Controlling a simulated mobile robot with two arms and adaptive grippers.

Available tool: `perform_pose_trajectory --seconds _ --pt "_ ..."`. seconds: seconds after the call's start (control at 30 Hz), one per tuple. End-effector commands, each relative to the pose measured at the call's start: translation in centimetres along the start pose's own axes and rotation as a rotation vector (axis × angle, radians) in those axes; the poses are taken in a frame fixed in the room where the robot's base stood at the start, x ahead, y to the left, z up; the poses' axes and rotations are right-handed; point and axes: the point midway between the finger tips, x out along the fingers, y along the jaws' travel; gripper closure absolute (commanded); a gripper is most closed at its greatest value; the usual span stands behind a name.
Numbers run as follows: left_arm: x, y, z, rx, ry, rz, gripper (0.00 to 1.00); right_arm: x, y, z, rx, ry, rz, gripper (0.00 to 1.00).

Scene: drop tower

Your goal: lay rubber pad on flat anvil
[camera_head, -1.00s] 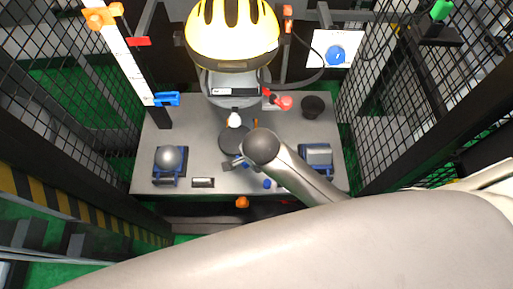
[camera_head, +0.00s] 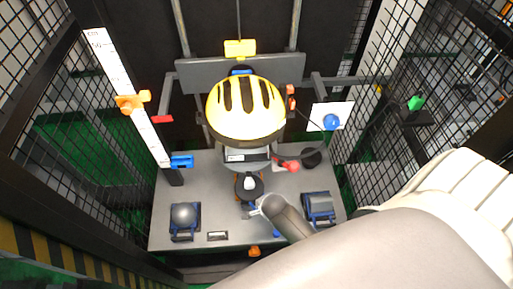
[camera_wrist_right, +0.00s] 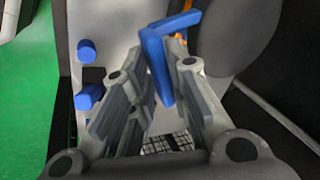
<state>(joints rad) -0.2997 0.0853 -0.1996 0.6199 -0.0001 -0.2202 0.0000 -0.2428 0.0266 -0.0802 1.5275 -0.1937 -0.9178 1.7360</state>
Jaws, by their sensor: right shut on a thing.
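My right gripper (camera_head: 256,211) is at the near side of the dark round disc under the helmet, partly hidden by my arm. In the right wrist view its fingers (camera_wrist_right: 160,95) are shut on a blue L-shaped piece (camera_wrist_right: 158,55), which looks like a handle; I cannot tell what it belongs to. The dark disc (camera_head: 243,198) lies mid-table and shows in the wrist view (camera_wrist_right: 222,40). I cannot tell whether this disc is the rubber pad or the flat anvil. My left gripper is out of view.
A yellow helmet (camera_head: 245,112) hangs above the table centre. A domed block (camera_head: 184,215) with a blue handle stands left, another blue-handled block (camera_head: 318,205) right. A black round object (camera_head: 311,158) is at back right. Mesh cage walls flank the table.

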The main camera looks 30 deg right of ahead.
Motion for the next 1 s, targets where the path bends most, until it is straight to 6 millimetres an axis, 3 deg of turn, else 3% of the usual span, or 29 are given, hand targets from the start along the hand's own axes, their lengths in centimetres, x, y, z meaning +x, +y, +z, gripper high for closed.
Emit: perform_pose_trajectory --seconds 0.33,1.0 --pt "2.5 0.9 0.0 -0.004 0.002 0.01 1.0 2.3 -1.5 -0.8 -0.001 0.002 -0.005 1.0" --pt "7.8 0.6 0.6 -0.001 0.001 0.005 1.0 6.9 -4.9 -2.7 -0.001 0.001 -0.005 1.0"
